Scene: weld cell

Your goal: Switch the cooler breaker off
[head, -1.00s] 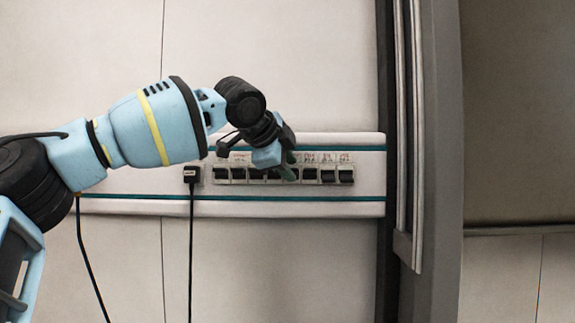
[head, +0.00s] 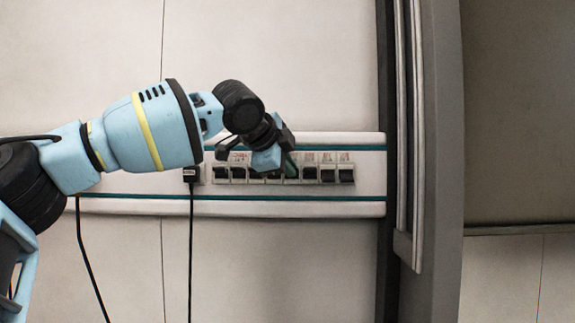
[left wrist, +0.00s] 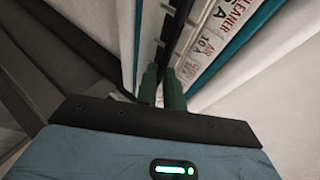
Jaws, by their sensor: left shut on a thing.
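A row of breakers (head: 328,175) with black levers sits in a white wall strip, with small red-lettered labels above. My left gripper (head: 290,164) is at the middle of this row, its green fingers in front of the breakers. In the left wrist view its fingers (left wrist: 161,85) are close together against the row, shut on what appears to be a breaker lever. The lever itself is hidden between the fingertips. Labels (left wrist: 222,22) there read "CLEANER" and "10 A" in part; I cannot tell which one is the cooler breaker. My right gripper is not in view.
A black plug (head: 191,174) with a hanging cord sits left of the breakers. The white strip (head: 366,178) has green lines and ends at a dark vertical frame (head: 388,240) on the right.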

